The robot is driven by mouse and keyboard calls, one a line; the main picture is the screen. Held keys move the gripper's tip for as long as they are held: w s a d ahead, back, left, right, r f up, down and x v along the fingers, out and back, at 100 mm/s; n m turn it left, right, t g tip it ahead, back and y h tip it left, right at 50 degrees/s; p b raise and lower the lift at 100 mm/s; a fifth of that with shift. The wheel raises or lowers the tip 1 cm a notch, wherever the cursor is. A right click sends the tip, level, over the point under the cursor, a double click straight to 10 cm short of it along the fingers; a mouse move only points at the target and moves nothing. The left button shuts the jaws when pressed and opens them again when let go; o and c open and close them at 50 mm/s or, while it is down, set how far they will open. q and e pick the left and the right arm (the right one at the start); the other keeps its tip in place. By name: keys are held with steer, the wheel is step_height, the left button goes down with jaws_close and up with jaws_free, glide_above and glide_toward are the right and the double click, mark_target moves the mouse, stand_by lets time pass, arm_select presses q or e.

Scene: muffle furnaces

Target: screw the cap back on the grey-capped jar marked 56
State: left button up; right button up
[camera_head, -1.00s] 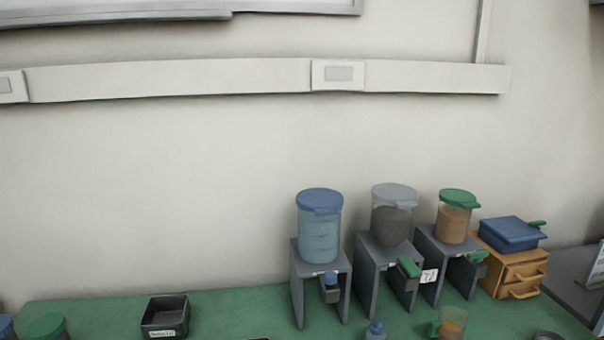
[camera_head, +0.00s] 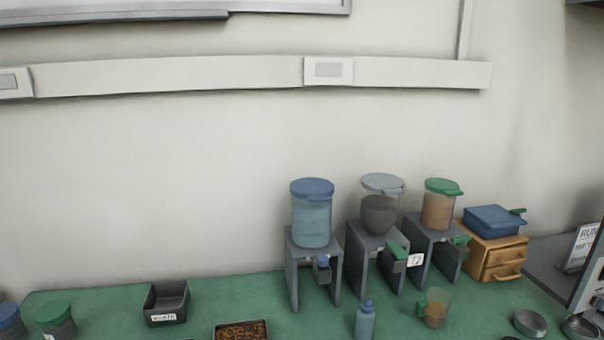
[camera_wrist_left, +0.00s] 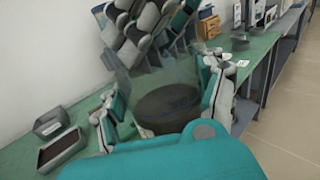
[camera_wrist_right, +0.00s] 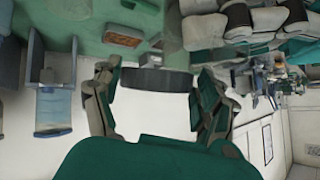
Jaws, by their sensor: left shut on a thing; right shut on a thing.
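In the left wrist view, my left gripper (camera_wrist_left: 165,92) is shut on a clear jar (camera_wrist_left: 172,112) with dark contents, one finger on each side. In the right wrist view, my right gripper (camera_wrist_right: 154,84) is shut on a dark grey round cap (camera_wrist_right: 152,79), seen edge-on between the fingers. The held jar and cap are above the green bench. I cannot read a 56 on either, and cannot tell the gap between them. The head view shows neither gripper.
Dispensers with blue (camera_head: 312,215), grey (camera_head: 380,208) and green (camera_head: 440,205) lids stand on grey stands at the back. A black tray (camera_head: 166,304), a blue bottle (camera_head: 365,320), an orange-filled cup (camera_head: 435,308) and a green-lidded jar (camera_head: 56,320) are on the bench (camera_head: 240,295).

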arm_select(q)
steer(key=shift+w+a+r+y, duration=0.3)
steer(key=shift+w+a+r, duration=0.2)
steer(key=shift+w+r, duration=0.1)
steer(key=shift+a+r+t, duration=0.1)
steer(key=shift+r+t, duration=0.2)
steer(key=shift+r, duration=0.15)
steer(key=shift+a, duration=0.1)
